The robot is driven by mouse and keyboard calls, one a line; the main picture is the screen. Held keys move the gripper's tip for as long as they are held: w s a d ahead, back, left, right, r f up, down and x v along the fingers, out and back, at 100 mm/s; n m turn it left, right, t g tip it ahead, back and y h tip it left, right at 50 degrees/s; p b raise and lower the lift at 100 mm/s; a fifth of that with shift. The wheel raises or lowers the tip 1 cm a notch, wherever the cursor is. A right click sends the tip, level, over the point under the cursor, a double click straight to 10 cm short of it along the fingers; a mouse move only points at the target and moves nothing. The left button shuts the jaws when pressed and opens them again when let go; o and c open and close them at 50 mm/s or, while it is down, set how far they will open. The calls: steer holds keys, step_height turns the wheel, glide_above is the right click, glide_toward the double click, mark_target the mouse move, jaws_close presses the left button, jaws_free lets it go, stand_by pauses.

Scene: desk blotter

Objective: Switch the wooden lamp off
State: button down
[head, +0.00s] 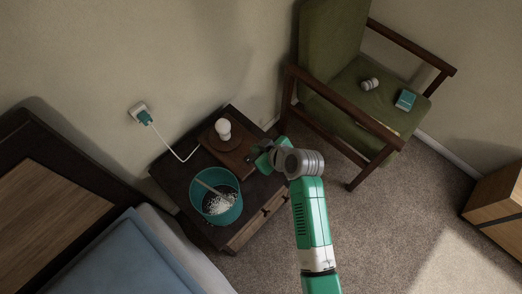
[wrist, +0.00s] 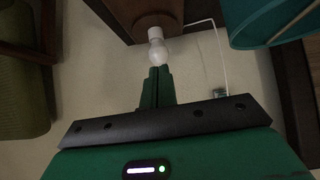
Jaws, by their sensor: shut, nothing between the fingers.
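The wooden lamp (head: 211,147) stands on the dark nightstand, with a flat brown base, a round wooden disc and a bare white bulb (head: 223,128). I cannot tell surely whether the bulb is lit. My green gripper (head: 252,157) is at the right end of the lamp's base, beside or just above it. In the wrist view, the shut, empty fingers (wrist: 158,74) point toward the bulb (wrist: 158,50), overlapping its lower edge in the picture. The lamp's brown base (wrist: 140,14) is at the top there. I can make out no switch; the gripper covers part of the base's right end.
A teal bucket (head: 198,205) with white shreds and a stick stands on the nightstand (head: 171,177), close to the lamp. A white cord (head: 172,144) runs to a wall plug (head: 143,117). A green armchair (head: 335,100) stands to the right, and a bed (head: 110,262) to the left.

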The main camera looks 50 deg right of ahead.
steer(key=s+f, duration=0.1)
steer(key=f, duration=0.1)
steer(key=s+f, duration=0.1)
steer(key=f, duration=0.1)
steer(key=shift+s+d+f, duration=0.1)
steer(key=shift+s+d, duration=0.2)
steer(key=shift+s, duration=0.05)
steer(key=b, duration=0.4)
glide_above(250, 155)
steer(key=s+a, duration=0.2)
step_height(250, 155, down, 8)
steer(key=shift+r, duration=0.15)
step_height(250, 155, down, 2)
steer(key=shift+s+f+b, duration=0.15)
steer(key=shift+f+b, duration=0.05)
steer(key=shift+b, duration=0.1)
steer(key=shift+f, duration=0.45)
